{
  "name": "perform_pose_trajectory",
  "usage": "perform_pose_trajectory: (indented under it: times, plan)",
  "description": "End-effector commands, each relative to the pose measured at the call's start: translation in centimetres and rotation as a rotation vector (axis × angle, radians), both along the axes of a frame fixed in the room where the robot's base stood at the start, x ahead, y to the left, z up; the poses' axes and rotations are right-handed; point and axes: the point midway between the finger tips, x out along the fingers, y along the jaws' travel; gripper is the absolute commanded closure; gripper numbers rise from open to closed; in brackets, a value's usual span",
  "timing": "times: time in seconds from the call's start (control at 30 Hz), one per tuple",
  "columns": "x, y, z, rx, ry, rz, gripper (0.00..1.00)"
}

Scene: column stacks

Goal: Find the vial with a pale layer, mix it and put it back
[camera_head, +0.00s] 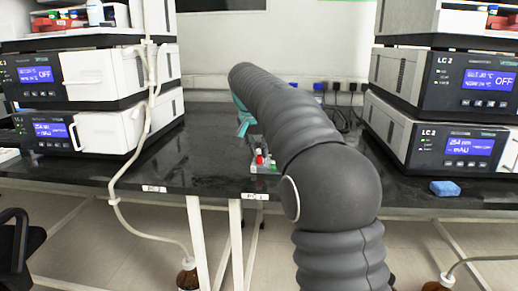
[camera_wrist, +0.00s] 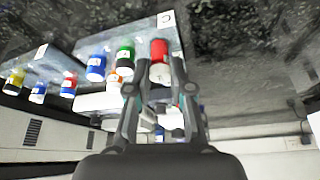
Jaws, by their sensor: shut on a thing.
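In the wrist view my gripper (camera_wrist: 160,82) has its two fingers on either side of a red-capped vial (camera_wrist: 160,52) and is shut on it. The vial's white lower part shows between the fingertips; I cannot tell whether it is clear of the rack. A pale rack (camera_wrist: 148,32) with a "C" label holds a green-capped vial (camera_wrist: 125,56) and a blue-capped vial (camera_wrist: 96,66) beside it. No pale layer can be made out. In the head view my arm hides most of my gripper, and a red cap (camera_head: 260,160) shows beside it.
In the wrist view, another rack (camera_wrist: 48,62) at left holds yellow-, blue- and red-capped vials. In the head view, stacked instruments stand left (camera_head: 100,85) and right (camera_head: 450,90) on the dark bench (camera_head: 205,150). A blue sponge (camera_head: 445,188) lies at right.

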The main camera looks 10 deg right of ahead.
Motion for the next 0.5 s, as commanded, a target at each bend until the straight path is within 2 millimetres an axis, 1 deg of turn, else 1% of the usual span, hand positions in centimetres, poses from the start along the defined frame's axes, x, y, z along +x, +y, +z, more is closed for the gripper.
perform_pose_trajectory:
  times: [0.5]
  plan:
    - [0.0, 0.0, -1.1, 0.0, 0.0, 0.0, 1.0]
